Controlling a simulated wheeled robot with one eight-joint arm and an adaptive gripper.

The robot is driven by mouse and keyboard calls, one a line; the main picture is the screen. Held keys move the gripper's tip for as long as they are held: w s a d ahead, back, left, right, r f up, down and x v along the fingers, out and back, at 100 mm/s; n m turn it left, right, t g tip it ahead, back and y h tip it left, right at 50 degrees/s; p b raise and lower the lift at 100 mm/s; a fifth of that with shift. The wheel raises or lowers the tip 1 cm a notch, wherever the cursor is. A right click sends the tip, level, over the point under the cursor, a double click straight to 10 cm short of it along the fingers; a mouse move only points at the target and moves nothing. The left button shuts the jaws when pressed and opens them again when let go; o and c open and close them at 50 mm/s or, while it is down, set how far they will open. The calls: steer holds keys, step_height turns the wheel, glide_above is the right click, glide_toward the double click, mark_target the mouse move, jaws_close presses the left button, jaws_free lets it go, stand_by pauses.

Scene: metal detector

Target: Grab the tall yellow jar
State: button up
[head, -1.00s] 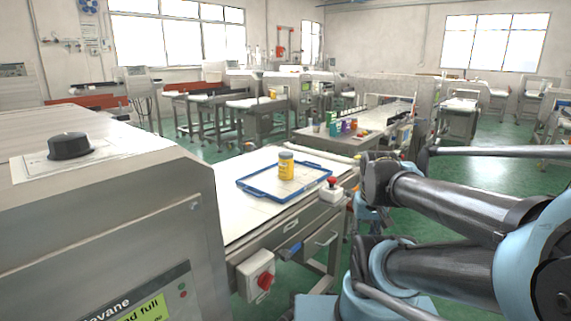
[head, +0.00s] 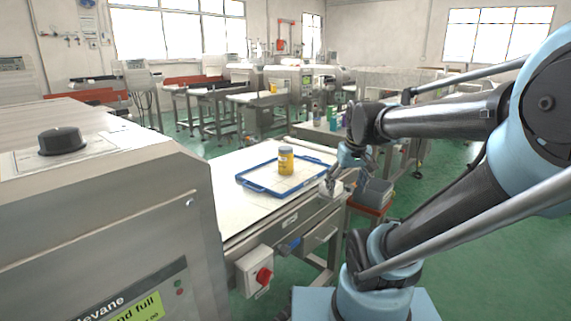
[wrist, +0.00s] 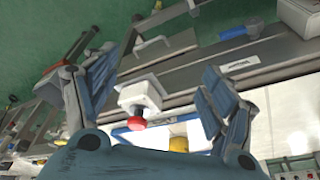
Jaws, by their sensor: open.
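The yellow jar (head: 286,160) stands upright, with a grey lid, on a blue-rimmed tray (head: 262,188) on the conveyor table. In the wrist view a yellow patch (wrist: 179,144) that looks like the jar shows at the lower middle, partly hidden by my gripper's body. My gripper (head: 345,182) is to the right of the jar and apart from it, beside the table's right edge. In the wrist view my gripper (wrist: 160,95) has its fingers spread wide with nothing between them in its grasp.
A white box with a red emergency button (wrist: 137,122) sits on the table edge near my gripper. A red rotary switch (head: 264,275) is on the table's front side. A large grey machine (head: 110,220) fills the left. Bottles (head: 331,117) stand on a table behind.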

steer(key=w+a+r+n+y, duration=0.1)
steer(key=w+a+r, duration=0.3)
steer(key=w, duration=0.3)
steer(key=w+a+r+n, duration=0.2)
steer(key=w+a+r, duration=0.1)
steer(key=w, duration=0.4)
steer(key=n, duration=0.2)
glide_toward(291, 151)
steer(key=shift+t+y, duration=0.3)
steer(key=shift+y, duration=0.1)
steer(key=x, duration=1.2)
steer(key=shift+s+d+f, duration=0.15)
steer(key=shift+d+f, duration=0.1)
steer(key=shift+d, duration=0.05)
steer(key=shift+a+x, duration=0.15)
steer(key=shift+x, duration=1.2)
steer(key=shift+a+x, duration=0.1)
steer(key=shift+x, duration=1.2)
steer(key=shift+r, duration=0.1)
steer(key=c, duration=1.4)
steer(key=shift+r, duration=0.1)
steer(key=shift+c, duration=0.2)
